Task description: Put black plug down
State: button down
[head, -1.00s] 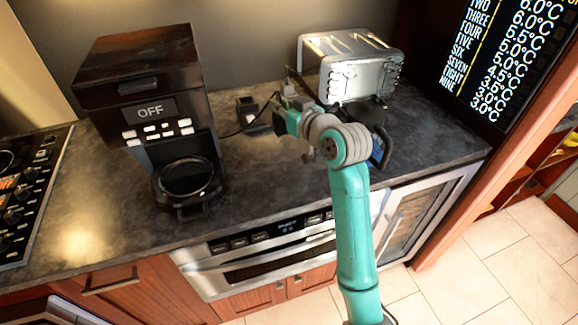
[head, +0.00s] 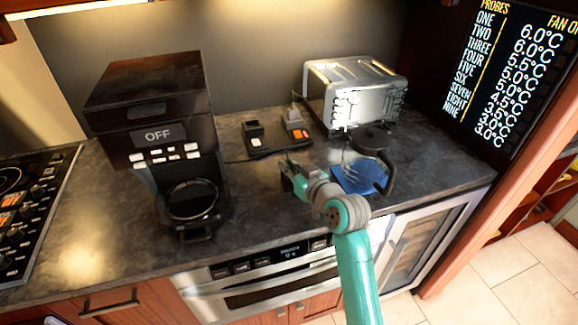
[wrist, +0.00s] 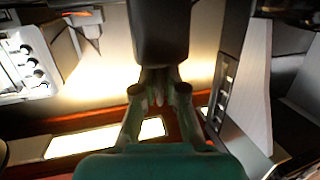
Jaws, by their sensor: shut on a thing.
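My gripper (wrist: 160,92) is shut on a black block, which I take to be the black plug (wrist: 162,35); it fills the upper middle of the wrist view. In the head view my gripper (head: 287,176) is over the counter, in front of the power strip (head: 275,146) and apart from it. The held plug is hard to tell from the dark gripper parts there. Another dark plug-like piece (head: 253,129) stands at the left end of the strip, and a grey one (head: 294,116) at the right end.
A black coffee maker (head: 150,105) stands left. A silver toaster (head: 355,88) stands back right, with a black lidded pot (head: 371,138) and a blue item (head: 358,177) in front. The counter (head: 245,210) is bare between the coffee maker and my gripper.

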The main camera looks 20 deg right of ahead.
jog(key=shift+f, duration=0.2)
jog(key=shift+s+f, duration=0.15)
jog(key=shift+f, duration=0.45)
jog(key=c, duration=1.2)
grip_release()
jog(key=shift+f, duration=0.1)
jog(key=shift+r, duration=0.5)
jog(key=v, duration=0.8)
jog(key=r+v, duration=0.1)
jog(key=v, duration=0.3)
jog(key=shift+f, duration=0.15)
